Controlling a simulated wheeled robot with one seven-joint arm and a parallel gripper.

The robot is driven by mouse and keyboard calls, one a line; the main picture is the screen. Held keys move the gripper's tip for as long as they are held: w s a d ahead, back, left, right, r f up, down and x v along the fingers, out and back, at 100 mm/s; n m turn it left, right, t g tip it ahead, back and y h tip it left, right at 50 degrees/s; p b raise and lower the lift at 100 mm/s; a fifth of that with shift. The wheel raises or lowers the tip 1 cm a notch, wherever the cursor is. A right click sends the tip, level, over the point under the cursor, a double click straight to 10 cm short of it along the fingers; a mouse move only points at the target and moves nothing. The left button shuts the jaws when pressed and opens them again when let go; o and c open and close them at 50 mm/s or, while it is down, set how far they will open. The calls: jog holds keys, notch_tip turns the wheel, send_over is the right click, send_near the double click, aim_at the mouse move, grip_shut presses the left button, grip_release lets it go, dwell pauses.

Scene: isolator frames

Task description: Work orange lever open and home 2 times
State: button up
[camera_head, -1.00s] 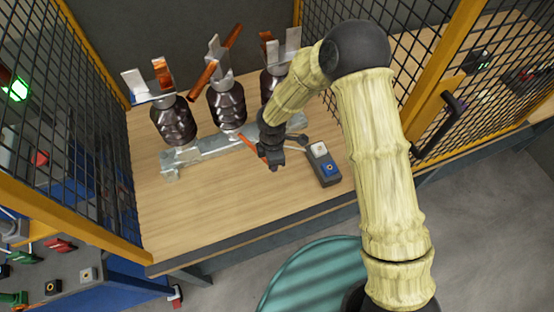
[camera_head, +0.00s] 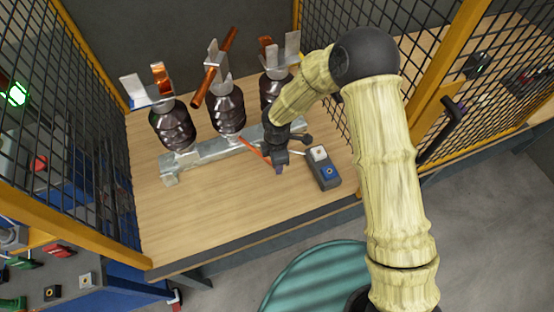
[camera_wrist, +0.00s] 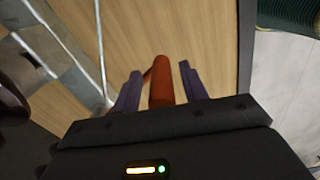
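The orange lever (camera_head: 257,152) sticks out from the front of the grey metal base rail (camera_head: 205,155) of the isolator. In the wrist view the lever (camera_wrist: 161,85) lies between the two purple fingers of my gripper (camera_wrist: 160,88), with a narrow gap on each side. My gripper (camera_head: 279,170) is open at the lever's outer end, low above the table. The isolator has three brown insulators. A copper rod (camera_head: 213,70) lies tilted at the top of the middle one (camera_head: 227,107). My arm partly hides the right insulator (camera_head: 270,90).
A grey control box (camera_head: 324,168) with a white and a blue button lies on the wooden table (camera_head: 220,205) just right of my gripper. Mesh guards (camera_head: 335,100) with yellow posts stand on both sides. The front of the table is clear.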

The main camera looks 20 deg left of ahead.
jog(key=shift+d, duration=0.1)
notch_tip(320, 180, up, 17)
jog(key=b, duration=0.1)
jog(key=shift+r, duration=0.2)
dwell(0.4)
